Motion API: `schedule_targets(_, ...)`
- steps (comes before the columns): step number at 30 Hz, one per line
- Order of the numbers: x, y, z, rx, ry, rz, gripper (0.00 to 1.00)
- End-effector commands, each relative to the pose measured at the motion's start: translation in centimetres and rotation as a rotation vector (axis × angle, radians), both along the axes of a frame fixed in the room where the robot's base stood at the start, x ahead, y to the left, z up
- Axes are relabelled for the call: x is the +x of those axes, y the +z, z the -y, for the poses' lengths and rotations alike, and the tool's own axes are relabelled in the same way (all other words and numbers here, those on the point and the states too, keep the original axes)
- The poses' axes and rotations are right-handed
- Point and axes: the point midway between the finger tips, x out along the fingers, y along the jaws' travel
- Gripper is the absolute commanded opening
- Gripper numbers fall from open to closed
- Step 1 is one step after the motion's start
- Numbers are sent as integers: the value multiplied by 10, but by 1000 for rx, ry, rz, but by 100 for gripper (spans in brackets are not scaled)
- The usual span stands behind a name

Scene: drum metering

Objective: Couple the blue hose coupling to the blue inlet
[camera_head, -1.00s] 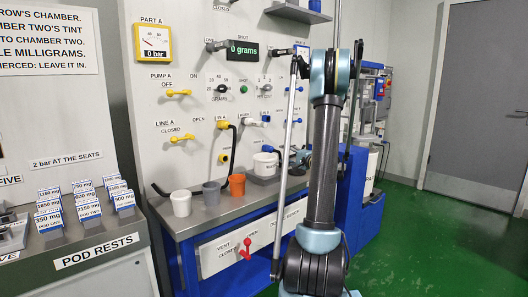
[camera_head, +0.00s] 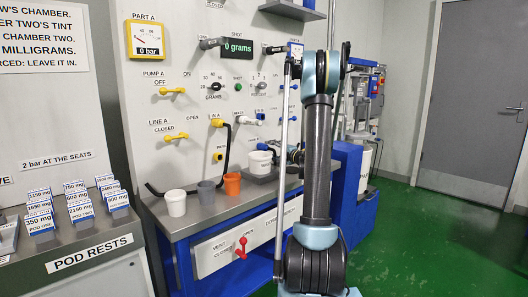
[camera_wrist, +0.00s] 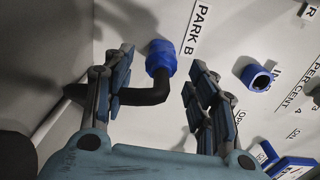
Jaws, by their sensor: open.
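The blue hose coupling (camera_wrist: 161,57) is at the post labelled PARK B in the wrist view. A black hose (camera_wrist: 146,97) bends away from it to the left. My gripper (camera_wrist: 160,74) is open, with one finger on each side of the coupling and hose. I cannot tell whether either finger touches them. The blue inlet (camera_wrist: 257,77) is a short open ring on the panel to the right of the coupling; its label is partly covered. In the head view my gripper (camera_head: 293,154) is by the panel, partly hidden behind my arm.
A yellow coupling (camera_head: 217,122) with a black hose sits on the panel. A white cup (camera_head: 175,203), a grey cup (camera_head: 206,192) and an orange cup (camera_head: 232,184) stand on the bench, with a white tub (camera_head: 260,163) behind. A blue-handled lever (camera_wrist: 291,164) juts out lower right.

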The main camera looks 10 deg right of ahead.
Motion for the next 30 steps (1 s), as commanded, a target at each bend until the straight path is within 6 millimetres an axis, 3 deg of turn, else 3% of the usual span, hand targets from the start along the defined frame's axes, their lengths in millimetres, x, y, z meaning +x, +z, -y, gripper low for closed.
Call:
schedule_targets(10, 24, 0, -17, 0, 1, 0, 52)
schedule_targets(30, 26, 0, -19, 0, 0, 0, 52)
